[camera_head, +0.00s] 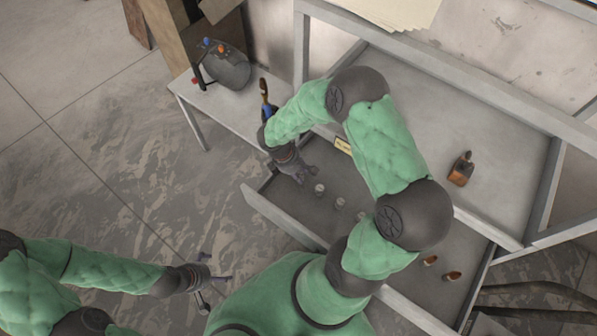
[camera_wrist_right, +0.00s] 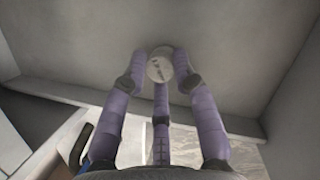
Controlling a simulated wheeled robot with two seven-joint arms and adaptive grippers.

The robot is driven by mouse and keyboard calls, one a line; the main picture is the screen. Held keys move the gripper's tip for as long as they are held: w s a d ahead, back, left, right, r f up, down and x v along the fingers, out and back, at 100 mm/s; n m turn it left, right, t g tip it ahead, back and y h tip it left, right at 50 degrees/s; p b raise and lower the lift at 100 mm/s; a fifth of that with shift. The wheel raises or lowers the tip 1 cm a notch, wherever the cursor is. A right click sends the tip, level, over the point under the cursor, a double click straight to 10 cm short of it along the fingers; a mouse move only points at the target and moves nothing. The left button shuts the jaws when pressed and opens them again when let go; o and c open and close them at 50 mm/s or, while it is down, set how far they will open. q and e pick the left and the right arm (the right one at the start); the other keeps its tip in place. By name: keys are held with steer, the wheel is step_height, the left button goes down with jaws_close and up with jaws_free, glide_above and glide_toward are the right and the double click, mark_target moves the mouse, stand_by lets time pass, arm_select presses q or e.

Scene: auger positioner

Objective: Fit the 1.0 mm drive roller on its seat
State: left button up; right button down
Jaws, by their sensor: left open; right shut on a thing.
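My right gripper (camera_head: 300,172) is over the left part of the open drawer (camera_head: 262,205). In the right wrist view its three fingers (camera_wrist_right: 160,78) are shut on a small pale grey roller (camera_wrist_right: 159,67) with dark marks on its face. The marks are too small to read. Small round grey rollers (camera_head: 320,188) lie in the drawer just beside this gripper, with another (camera_head: 340,203) to their right. My left gripper (camera_head: 208,283) is open and empty, low over the floor at the lower left. I cannot make out the roller's seat in either view.
A dark rounded device (camera_head: 222,66) with red, blue and orange knobs stands on the side table (camera_head: 187,92). A brown and blue upright object (camera_head: 264,92) is near its edge. A brown block (camera_head: 461,168) stands on the workbench (camera_head: 500,130). Brown pieces (camera_head: 453,275) lie in the drawer's right part.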

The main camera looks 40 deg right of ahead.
steer(key=c, duration=0.9)
jaws_free()
steer(key=shift+r, duration=0.1)
steer(key=v, duration=1.1)
steer(key=shift+a+r, duration=0.25)
steer(key=shift+r, duration=0.1)
